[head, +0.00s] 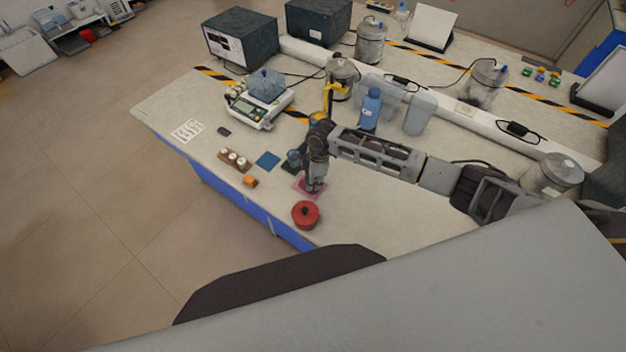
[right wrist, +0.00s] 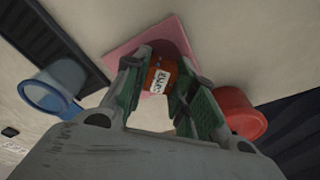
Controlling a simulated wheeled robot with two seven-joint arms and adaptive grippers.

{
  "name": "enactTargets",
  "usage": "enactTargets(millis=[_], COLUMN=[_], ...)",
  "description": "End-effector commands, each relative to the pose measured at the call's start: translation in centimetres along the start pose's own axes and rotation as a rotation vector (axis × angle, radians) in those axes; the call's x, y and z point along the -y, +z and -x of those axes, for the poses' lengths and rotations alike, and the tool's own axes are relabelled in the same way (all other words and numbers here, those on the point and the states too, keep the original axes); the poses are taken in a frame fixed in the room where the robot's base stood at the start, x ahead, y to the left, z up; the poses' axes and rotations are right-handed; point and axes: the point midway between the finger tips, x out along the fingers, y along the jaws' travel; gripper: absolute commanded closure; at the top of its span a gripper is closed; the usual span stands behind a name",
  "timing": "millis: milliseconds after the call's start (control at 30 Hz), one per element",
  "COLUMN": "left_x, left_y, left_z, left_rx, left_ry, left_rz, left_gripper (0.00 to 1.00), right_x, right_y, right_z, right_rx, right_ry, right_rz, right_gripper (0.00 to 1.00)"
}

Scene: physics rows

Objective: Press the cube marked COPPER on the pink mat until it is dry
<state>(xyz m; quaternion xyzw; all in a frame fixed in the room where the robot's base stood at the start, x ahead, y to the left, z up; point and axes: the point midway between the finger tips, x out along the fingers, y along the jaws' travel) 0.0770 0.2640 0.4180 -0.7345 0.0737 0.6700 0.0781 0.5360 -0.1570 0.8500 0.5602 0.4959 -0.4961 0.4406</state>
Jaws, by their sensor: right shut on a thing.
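My right gripper (head: 314,188) points down over the pink mat (head: 299,189) near the table's front edge. In the right wrist view the gripper (right wrist: 160,92) is shut on an orange-brown cube (right wrist: 158,66) with a white label, whose lettering I cannot read surely. The cube lies in front of the pink mat (right wrist: 182,37) there; I cannot tell whether it touches it. The fingers hide the cube in the head view. A second orange block (head: 250,181) lies on the table to the left. My left gripper is not in view.
A red pot (head: 305,214) stands close in front of the mat. A blue bottle (head: 370,108) stands further back.

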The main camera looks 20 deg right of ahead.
Motion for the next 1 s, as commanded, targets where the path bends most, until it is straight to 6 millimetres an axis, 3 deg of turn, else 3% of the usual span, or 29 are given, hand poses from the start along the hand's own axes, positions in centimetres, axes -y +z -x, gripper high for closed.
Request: enactTargets(millis=[1000], left_x=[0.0], left_y=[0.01], left_z=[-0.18], left_rx=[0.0], left_ry=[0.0], left_rz=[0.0], left_gripper=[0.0], right_x=[0.0], right_y=[0.08], right_z=[-0.84], right_rx=[0.0], right_ry=[0.0], right_rz=[0.0], right_gripper=[0.94])
